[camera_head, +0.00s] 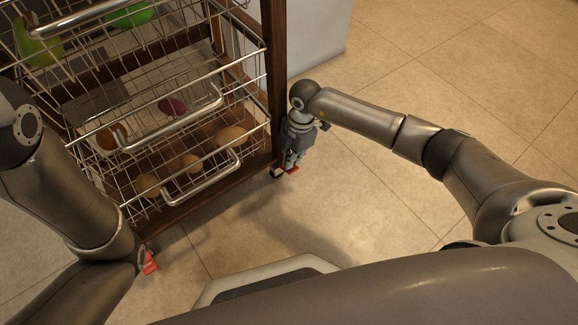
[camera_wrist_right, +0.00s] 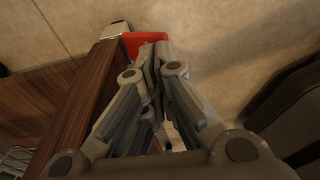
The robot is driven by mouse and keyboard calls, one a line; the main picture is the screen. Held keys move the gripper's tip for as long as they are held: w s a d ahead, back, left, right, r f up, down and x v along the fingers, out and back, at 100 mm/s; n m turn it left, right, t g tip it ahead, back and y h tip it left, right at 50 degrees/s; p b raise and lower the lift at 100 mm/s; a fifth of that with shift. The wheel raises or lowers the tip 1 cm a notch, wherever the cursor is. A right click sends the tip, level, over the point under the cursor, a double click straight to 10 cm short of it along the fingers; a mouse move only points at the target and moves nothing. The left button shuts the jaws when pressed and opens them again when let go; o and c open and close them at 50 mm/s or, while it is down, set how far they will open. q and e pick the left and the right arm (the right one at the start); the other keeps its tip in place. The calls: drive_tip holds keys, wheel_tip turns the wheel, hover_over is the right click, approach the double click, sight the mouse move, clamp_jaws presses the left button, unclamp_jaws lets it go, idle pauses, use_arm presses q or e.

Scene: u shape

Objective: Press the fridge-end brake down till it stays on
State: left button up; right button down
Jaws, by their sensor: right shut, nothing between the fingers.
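The wooden-framed trolley (camera_head: 212,190) stands at the left with wire baskets. A red brake lever (camera_head: 291,171) sticks out low at its right corner, the end by the pale cabinet-like block; it also shows in the right wrist view (camera_wrist_right: 131,40). My right gripper (camera_head: 290,162) is shut and empty, pointing down right at this lever. In the right wrist view its fingertips (camera_wrist_right: 154,48) overlap the red lever's edge; I cannot tell whether they touch. A second red lever (camera_head: 150,263) shows at the near left corner, beside my left arm. My left gripper is not seen.
The pale block (camera_head: 318,35), perhaps the fridge, stands behind the trolley's right end. Tiled floor (camera_head: 400,215) is open to the right.

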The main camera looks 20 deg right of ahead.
sight(293, 168)
drive_tip(key=shift+f, duration=0.15)
drive_tip(key=shift+f+b, duration=0.45)
drive_tip(key=shift+f, duration=0.25)
drive_tip(key=shift+f+b, duration=0.4)
drive_tip(key=shift+f, duration=0.4)
drive_tip(key=shift+f+b, duration=0.5)
drive_tip(key=shift+f, duration=0.5)
